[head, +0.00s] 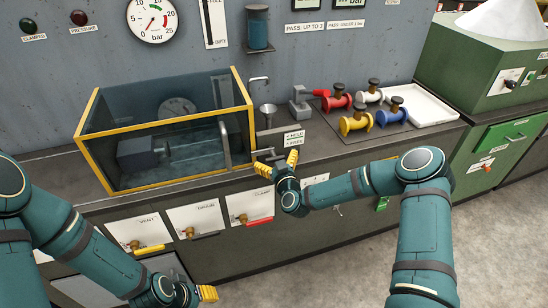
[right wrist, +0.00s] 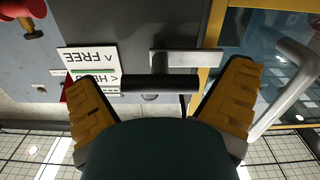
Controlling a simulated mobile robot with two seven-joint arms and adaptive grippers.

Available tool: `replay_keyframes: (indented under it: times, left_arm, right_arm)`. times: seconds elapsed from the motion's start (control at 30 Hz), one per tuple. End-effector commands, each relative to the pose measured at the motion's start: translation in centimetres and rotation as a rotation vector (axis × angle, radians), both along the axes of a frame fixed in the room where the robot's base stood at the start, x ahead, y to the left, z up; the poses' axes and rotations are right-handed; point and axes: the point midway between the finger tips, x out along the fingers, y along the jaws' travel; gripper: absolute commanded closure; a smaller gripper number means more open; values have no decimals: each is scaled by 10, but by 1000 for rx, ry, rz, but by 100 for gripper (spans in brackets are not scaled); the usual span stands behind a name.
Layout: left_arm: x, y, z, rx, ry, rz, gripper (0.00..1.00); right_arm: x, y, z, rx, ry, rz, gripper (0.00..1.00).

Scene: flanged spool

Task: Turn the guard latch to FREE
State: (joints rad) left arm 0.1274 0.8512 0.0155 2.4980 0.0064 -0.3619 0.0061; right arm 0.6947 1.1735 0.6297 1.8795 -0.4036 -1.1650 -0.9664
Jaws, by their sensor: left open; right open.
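The guard latch (right wrist: 160,84) shows in the right wrist view as a dark horizontal bar on a grey stem and plate. Beside it is a white label (right wrist: 90,62) reading HELD and FREE, upside down here; the label also shows in the head view (head: 294,138). My right gripper (head: 278,163) is open at the counter's front edge, in front of the latch. In the wrist view its yellow fingers stand either side of the bar, with gaps; no contact shows. My left gripper (head: 206,293) is open, low at the bottom of the head view, partly hidden and away from the latch.
The yellow-framed clear guard box (head: 165,120) stands left of the latch, with a grey bent handle (right wrist: 290,85) close to my right gripper. VENT, DRAIN and CLAMP panels (head: 195,218) line the counter's front.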

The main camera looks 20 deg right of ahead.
Motion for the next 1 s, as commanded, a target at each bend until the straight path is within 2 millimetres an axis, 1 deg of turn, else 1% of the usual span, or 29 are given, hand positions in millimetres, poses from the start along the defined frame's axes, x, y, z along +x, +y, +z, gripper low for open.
replay_keyframes:
  times: [0.13, 0.4, 0.43, 0.47, 0.5, 0.6, 0.67, 1.0]
  left_arm:
    - [0, 0, -1, 0, 1, 0, 53]
    - [0, 0, 0, 0, 1, 0, 53]
    - [0, 0, 0, 0, 1, 0, 53]
    - [0, 0, 0, 0, 1, 0, 53]
    - [0, 0, 0, 0, 1, 0, 53]
    - [0, 0, 0, 0, 1, 0, 53]
    - [0, 0, 0, 0, 1, 0, 53]
    - [-1, 0, -2, 0, 2, -2, 53]
  right_arm:
    - [8, 0, 0, 0, 1, 0, 0]
    - [10, 1, 0, 0, 1, 1, 0]
    - [10, 1, 0, 0, 1, 1, 4]
    - [10, 1, 0, 0, 1, 1, 14]
    - [10, 1, 0, 0, 1, 1, 28]
    - [10, 1, 0, 0, 1, 1, 59]
    - [10, 1, 0, 0, 1, 1, 61]
    - [10, -3, 0, 10, 0, 0, 62]
